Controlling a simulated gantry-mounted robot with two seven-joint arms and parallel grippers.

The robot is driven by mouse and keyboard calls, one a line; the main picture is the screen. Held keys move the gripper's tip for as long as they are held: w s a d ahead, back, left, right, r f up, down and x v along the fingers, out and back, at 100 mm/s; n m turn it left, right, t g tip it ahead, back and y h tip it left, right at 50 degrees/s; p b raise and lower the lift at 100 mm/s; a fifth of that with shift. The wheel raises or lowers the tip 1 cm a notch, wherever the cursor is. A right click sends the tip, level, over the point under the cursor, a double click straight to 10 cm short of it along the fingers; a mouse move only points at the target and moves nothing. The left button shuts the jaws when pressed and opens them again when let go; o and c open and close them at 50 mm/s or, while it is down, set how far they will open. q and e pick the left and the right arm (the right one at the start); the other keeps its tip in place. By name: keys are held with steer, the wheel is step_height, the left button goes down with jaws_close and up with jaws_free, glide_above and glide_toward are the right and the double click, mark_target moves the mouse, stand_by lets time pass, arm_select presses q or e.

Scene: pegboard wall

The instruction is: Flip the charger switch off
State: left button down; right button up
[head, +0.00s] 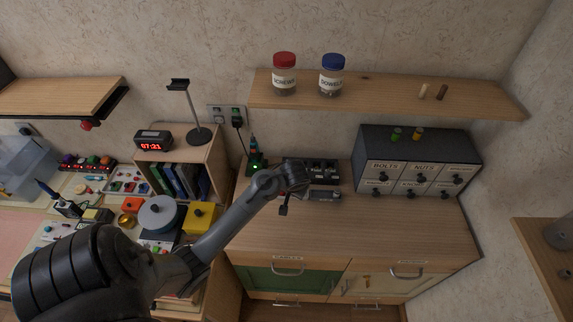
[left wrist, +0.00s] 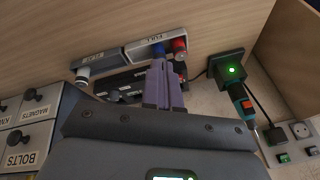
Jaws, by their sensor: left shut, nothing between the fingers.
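The charger, a black block with a green light, shows in the left wrist view (left wrist: 230,68). A teal and orange tool stands in it. In the head view the charger (head: 257,161) is left of my left gripper (head: 296,182), at the back of the wooden counter. A cable rises from there to the wall socket plate (head: 226,115). The left wrist view shows the socket plate with two green-marked switches (left wrist: 283,158) at the lower right; their positions are too small to tell. My left gripper (left wrist: 160,66) is shut and empty, apart from the switches. My right gripper is not in view.
Labelled drawers (head: 415,165) stand to the right. A shelf (head: 385,92) with two jars overhangs the counter. The counter front (head: 350,235) is clear.

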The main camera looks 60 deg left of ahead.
arm_select(q)
steer(key=w+a+r+n, duration=0.2)
steer(key=a, duration=0.3)
steer(key=w+a+r+n+h, duration=0.1)
steer(key=w+a+r+n, duration=0.1)
steer(key=a, duration=0.3)
steer(key=shift+w+a+n+g, duration=0.35)
steer(key=shift+w+n, duration=0.15)
steer(key=shift+n, duration=0.1)
steer(key=b+x, duration=0.2)
steer(key=x, duration=0.6)
steer(key=shift+f, duration=0.15)
steer(key=shift+b+x, duration=0.4)
steer(key=shift+x, duration=0.4)
steer(key=shift+w, duration=0.15)
